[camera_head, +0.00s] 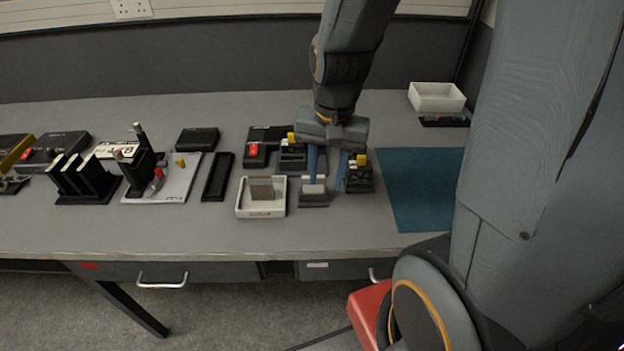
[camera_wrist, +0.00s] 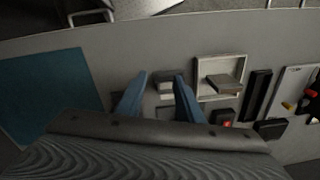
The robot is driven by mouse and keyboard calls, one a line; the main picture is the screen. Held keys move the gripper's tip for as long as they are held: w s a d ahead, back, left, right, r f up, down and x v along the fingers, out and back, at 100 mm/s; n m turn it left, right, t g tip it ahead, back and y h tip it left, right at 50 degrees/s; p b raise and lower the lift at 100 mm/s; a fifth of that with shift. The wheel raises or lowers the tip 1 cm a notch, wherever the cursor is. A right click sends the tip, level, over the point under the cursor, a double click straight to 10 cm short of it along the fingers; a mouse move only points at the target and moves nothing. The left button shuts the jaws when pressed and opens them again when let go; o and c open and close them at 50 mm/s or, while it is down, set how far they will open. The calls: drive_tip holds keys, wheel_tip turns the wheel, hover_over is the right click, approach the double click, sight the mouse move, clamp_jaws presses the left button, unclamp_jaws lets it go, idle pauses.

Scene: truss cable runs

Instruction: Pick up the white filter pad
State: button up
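What looks like the white filter pad (camera_head: 314,188) is a small pale piece on top of a dark block (camera_head: 314,201) near the middle of the bench. In the wrist view the pale piece (camera_wrist: 165,77) shows between and just beyond my fingertips. My gripper (camera_head: 327,184) points down over this spot, its two blue fingers spread apart, with nothing seen held. In the head view the left finger overlaps the pale piece; I cannot tell whether it touches. The fingers also show apart in the wrist view (camera_wrist: 161,76).
A white tray (camera_head: 261,213) with a brown-grey block (camera_head: 261,189) stands close left. Dark fixtures with yellow knobs (camera_head: 361,160) stand close behind and right. A teal mat (camera_head: 424,190) lies clear at right. A white bin (camera_head: 436,97) stands at the back right.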

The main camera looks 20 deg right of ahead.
drive_tip(key=w+m+p, duration=0.1)
drive_tip(key=w+m, duration=0.1)
drive_tip(key=m, duration=0.3)
drive_tip(key=w+m+p, duration=0.1)
drive_tip(key=w+m, duration=0.1)
drive_tip(key=m, duration=0.3)
drive_tip(key=w+m+y+p, duration=0.1)
drive_tip(key=w+m+p, duration=0.1)
drive_tip(key=m, duration=0.2)
drive_tip(key=shift+w+r+m, duration=0.15)
drive_tip(key=shift+r+m, duration=0.15)
drive_tip(key=shift+m, duration=0.1)
drive_tip(key=shift+w+f, duration=0.1)
drive_tip(key=shift+f, duration=0.4)
drive_tip(key=shift+a+f+p, duration=0.15)
drive_tip(key=shift+f+p, duration=0.2)
drive_tip(key=shift+f, duration=1.4)
drive_tip(key=shift+a+f+p, duration=0.1)
drive_tip(key=shift+f+p, duration=0.25)
drive_tip(key=shift+f, duration=1.35)
clamp_jaws()
